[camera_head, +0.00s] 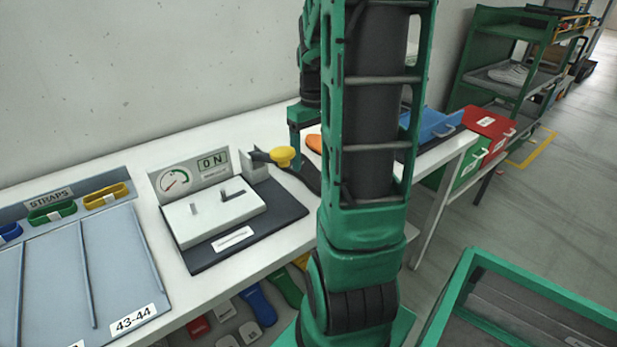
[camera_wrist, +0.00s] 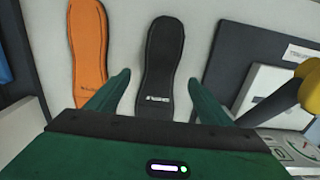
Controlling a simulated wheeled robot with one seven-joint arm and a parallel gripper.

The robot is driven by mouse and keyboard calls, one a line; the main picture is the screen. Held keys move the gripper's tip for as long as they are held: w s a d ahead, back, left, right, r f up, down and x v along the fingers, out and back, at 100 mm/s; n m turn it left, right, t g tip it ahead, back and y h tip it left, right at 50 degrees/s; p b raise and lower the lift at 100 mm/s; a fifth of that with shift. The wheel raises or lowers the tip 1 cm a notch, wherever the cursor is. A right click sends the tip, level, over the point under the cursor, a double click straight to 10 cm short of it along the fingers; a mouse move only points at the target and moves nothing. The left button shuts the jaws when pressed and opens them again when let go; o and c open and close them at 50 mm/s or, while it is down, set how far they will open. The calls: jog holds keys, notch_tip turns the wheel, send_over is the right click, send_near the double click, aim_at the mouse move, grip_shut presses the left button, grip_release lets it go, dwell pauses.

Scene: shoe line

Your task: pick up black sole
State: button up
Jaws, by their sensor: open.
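The black sole (camera_wrist: 162,65) lies flat on the white table in the wrist view, with small white lettering at its near end. My gripper (camera_wrist: 160,95) is open, and its two green fingers stand on either side of the sole's near end. Nothing is held between them. Whether the fingers are level with the sole or above it, I cannot tell. In the head view my gripper is mostly hidden behind my arm, and a dark piece of the sole (camera_head: 306,178) seems to show beside it.
An orange sole (camera_wrist: 88,50) lies just left of the black one. To the right stands the press device (camera_head: 215,210) with a yellow knob (camera_head: 282,156). Blue bin (camera_head: 432,124) and red box (camera_head: 490,124) stand farther along. The green-framed cart (camera_head: 530,290) is at lower right.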

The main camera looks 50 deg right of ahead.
aim_at(312, 174)
jog(key=shift+f, duration=2.65)
jog(key=c, duration=1.3)
notch_tip(312, 174, up, 10)
jog(key=shift+r, duration=0.1)
